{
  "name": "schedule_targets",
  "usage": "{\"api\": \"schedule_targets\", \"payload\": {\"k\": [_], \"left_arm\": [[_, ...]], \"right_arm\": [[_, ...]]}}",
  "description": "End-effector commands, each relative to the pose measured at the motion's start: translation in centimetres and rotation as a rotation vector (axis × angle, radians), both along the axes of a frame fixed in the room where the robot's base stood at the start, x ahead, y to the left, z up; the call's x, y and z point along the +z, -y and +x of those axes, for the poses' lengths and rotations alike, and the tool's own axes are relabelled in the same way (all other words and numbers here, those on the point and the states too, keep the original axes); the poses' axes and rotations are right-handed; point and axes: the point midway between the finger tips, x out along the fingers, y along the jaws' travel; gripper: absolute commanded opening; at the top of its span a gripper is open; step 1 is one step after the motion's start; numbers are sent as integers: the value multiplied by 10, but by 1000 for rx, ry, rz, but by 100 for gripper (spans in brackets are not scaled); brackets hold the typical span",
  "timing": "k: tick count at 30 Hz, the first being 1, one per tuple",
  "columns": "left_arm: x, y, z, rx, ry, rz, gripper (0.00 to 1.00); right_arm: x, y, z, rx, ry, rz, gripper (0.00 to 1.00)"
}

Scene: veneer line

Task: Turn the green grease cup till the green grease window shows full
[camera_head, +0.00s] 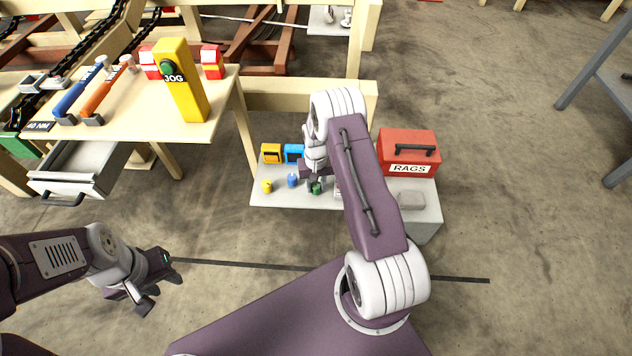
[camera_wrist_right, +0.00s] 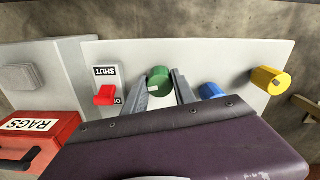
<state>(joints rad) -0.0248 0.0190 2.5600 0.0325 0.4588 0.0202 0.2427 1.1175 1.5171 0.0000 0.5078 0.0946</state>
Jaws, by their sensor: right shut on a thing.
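The green grease cup (camera_head: 315,188) is on the front part of the low grey bench, right of the blue and yellow cups. In the right wrist view the green cup (camera_wrist_right: 158,78) sits between the two fingers of my right gripper (camera_wrist_right: 161,84), which is shut on it. The green grease window is not visible; my right arm covers the area behind the cup in the head view. My left gripper (camera_head: 160,290) is open and empty, low over the floor at the left, far from the cup.
Blue cup (camera_head: 292,181) and yellow cup (camera_head: 267,186) stand left of the green one, with yellow (camera_head: 271,153) and blue (camera_head: 294,153) windows behind. A red lever (camera_wrist_right: 105,95) by a SHUT label is beside the green cup. A red RAGS box (camera_head: 408,150) stands right.

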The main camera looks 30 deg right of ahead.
Motion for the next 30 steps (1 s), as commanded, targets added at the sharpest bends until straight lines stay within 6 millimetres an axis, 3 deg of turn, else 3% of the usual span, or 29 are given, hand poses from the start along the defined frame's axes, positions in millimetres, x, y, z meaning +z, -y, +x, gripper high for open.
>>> {"api": "schedule_targets", "payload": {"k": [12,28,29,30], "left_arm": [[17,0,0,0,0,0,36],[18,0,0,0,0,0,36],[18,0,0,0,0,0,36],[18,0,0,0,0,0,36]], "right_arm": [[1,0,0,-187,1,-1,0],[0,0,1,-213,3,-1,0],[0,0,1,-213,3,-1,37],[0,0,1,-213,3,-1,48]]}}
